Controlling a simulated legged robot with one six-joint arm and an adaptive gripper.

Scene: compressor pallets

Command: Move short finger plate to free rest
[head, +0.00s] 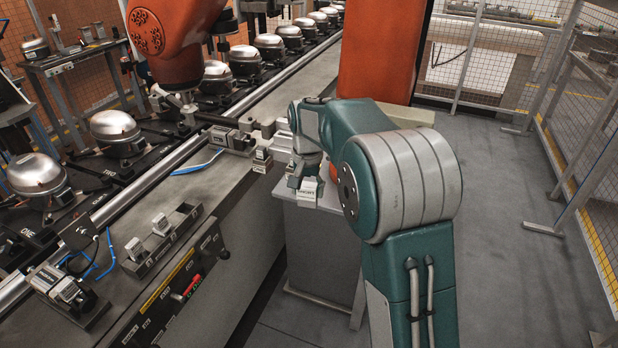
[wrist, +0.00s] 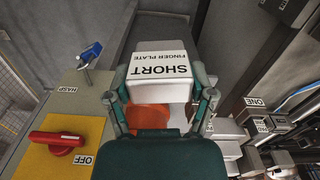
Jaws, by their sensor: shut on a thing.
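My gripper (wrist: 163,90) is shut on the short finger plate (wrist: 160,70), a white block with "SHORT FINGER PLATE" printed in black, which reads upside down in the wrist view. In the head view my gripper (head: 305,172) hangs over a grey cabinet (head: 325,235), with the plate (head: 307,194) below its fingers. I cannot tell whether the plate touches anything beneath it. In the wrist view a label "ONE" (wrist: 256,101) shows at the right, near small dark-and-white blocks. I cannot tell which rest is free.
A line bench (head: 190,255) runs along the left, with a dark tray (head: 165,245) of small white-topped blocks. Silver compressors (head: 115,128) stand behind it on pallets. An orange robot arm (head: 172,45) hangs over the line. A red switch (wrist: 58,143) and blue padlock (wrist: 90,53) lie left in the wrist view.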

